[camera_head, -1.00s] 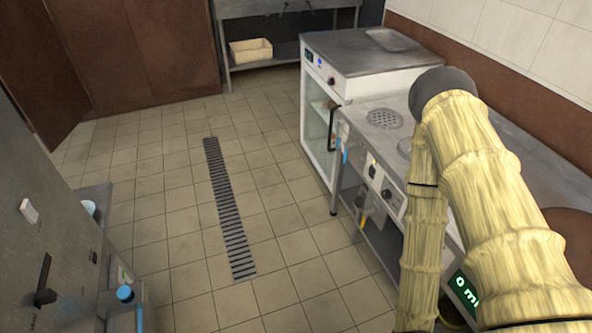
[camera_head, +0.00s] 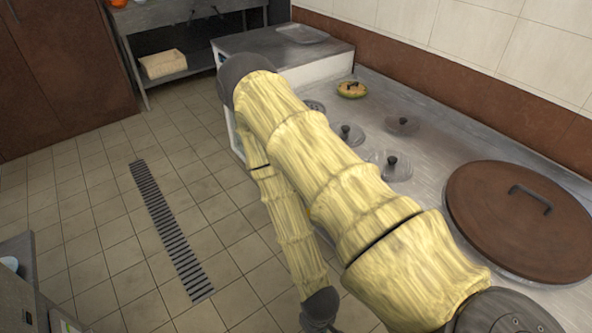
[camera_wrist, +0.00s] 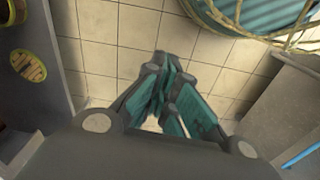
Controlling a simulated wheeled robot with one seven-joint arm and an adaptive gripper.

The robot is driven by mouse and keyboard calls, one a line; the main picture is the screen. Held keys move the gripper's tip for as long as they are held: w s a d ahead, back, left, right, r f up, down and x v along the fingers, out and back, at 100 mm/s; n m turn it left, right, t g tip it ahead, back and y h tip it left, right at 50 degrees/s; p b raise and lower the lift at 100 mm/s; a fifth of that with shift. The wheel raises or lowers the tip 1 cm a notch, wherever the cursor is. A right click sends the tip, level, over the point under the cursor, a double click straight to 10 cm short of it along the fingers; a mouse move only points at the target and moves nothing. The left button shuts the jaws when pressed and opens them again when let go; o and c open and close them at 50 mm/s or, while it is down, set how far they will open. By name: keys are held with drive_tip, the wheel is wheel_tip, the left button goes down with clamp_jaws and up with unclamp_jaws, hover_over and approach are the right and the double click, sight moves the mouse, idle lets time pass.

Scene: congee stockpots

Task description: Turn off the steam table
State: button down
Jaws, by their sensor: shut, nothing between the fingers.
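The steam table is the long steel counter (camera_head: 440,150) on the right of the head view. A large brown round lid (camera_head: 530,215) with a black handle lies on it, with several small lids (camera_head: 347,134) with dark knobs farther along. Its front panel and switches are hidden behind my arm in the head view. In the wrist view, my gripper (camera_wrist: 168,75) has its teal-padded fingers together and empty, above the tiled floor. It touches no control that I can see. In the head view my gripper cannot be made out.
A white cabinet (camera_head: 335,72) stands at the counter's far end. A steel shelf unit holds a cream bin (camera_head: 163,64) at the back. Tiled floor with a drain grate (camera_head: 170,230) is open at left. The wrist view shows a grey metal surface (camera_wrist: 285,120) at right.

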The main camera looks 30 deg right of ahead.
drive_tip(key=w+d+f+n+t+h+b, duration=0.2)
drive_tip(key=w+d+b, duration=0.2)
drive_tip(key=w, duration=0.4)
drive_tip(key=w+d+f+n+t+h+b, duration=0.25)
drive_tip(key=w+d+b, duration=0.2)
drive_tip(key=w, duration=0.35)
drive_tip(key=w+d+f+n+t+h+b, duration=0.1)
drive_tip(key=w+d+f+t+h+b, duration=0.15)
drive_tip(key=w+d+b, duration=0.4)
drive_tip(key=w+d+r+n+t+h+b, duration=0.1)
drive_tip(key=w+r+n+t+h+b, duration=0.1)
drive_tip(key=w+r, duration=0.5)
drive_tip(key=w+d+r+n+t+h+b, duration=0.1)
drive_tip(key=w+r+n+t+h+b, duration=0.2)
drive_tip(key=w, duration=1)
wheel_tip(320, 180, up, 4)
drive_tip(key=t+b, duration=0.2)
drive_tip(key=b, duration=0.1)
drive_tip(key=shift+w+n+b, duration=0.25)
drive_tip(key=shift+n+b, duration=0.05)
drive_tip(key=shift+n, duration=0.05)
drive_tip(key=shift+f, duration=0.1)
drive_tip(key=s+d+b+x, duration=0.1)
drive_tip(key=x, duration=0.5)
drive_tip(key=s+d+b+x, duration=0.1)
drive_tip(key=x, duration=0.5)
drive_tip(key=shift+w+d+r+b, duration=0.35)
drive_tip(key=shift+b, duration=0.05)
